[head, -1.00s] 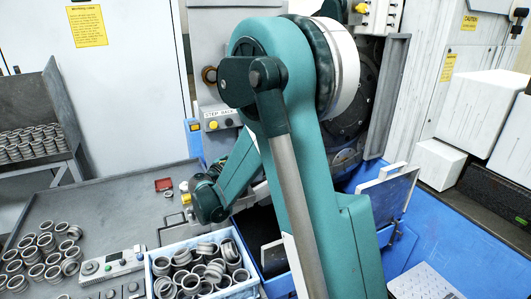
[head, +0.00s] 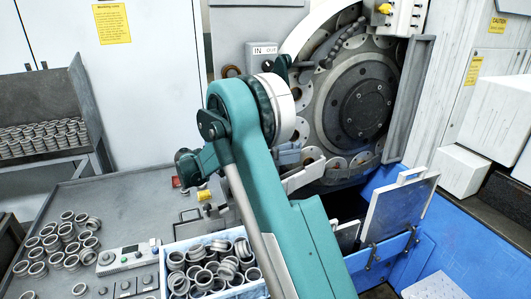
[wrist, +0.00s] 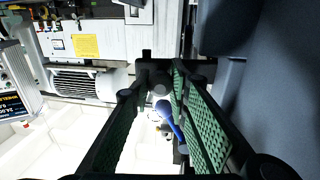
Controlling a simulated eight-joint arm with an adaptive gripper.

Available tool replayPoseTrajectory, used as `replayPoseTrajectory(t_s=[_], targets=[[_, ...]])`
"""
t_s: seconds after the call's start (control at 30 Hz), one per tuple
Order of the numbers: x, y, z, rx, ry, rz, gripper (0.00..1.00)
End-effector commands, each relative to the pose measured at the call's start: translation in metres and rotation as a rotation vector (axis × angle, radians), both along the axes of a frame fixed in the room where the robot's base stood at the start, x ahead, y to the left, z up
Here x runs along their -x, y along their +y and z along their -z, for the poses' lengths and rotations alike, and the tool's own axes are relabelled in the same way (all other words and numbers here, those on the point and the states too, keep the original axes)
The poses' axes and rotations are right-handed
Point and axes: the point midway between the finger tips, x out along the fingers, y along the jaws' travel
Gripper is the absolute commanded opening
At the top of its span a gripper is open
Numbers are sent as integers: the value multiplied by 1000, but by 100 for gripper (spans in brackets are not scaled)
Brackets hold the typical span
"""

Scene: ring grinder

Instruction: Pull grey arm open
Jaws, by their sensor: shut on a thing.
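In the wrist view my gripper (wrist: 160,82) has its two green-padded fingers drawn together around a dark grey part (wrist: 160,90) with a rounded end, which I take to be the grey arm. In the head view my teal arm hides the gripper and the grip itself. A pale grey bar (head: 305,178) sticks out to the right of my arm, low in front of the grinder wheel (head: 360,100); it may belong to the grey arm. How far the grey arm is open cannot be told.
A blue crate of metal rings (head: 168,247) stands in front, beside a control box (head: 128,258). Loose rings (head: 62,240) lie on the grey table (head: 120,195). Upright grey plates (head: 398,210) stand in the blue trough (head: 435,235) at right.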

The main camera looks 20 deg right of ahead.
Motion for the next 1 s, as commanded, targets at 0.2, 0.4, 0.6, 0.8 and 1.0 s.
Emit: replayPoseTrajectory(t_s=[0.2, 0.4, 0.6, 0.8, 1.0], targets=[[-5, 4, -1, 1, 0, 53, 0], [-6, 5, -1, 1, 0, 70, 0], [-6, 5, -1, 1, 0, 71, 0], [-6, 5, -1, 1, 0, 70, 29], [-6, 5, 0, 1, 0, 70, 33]])
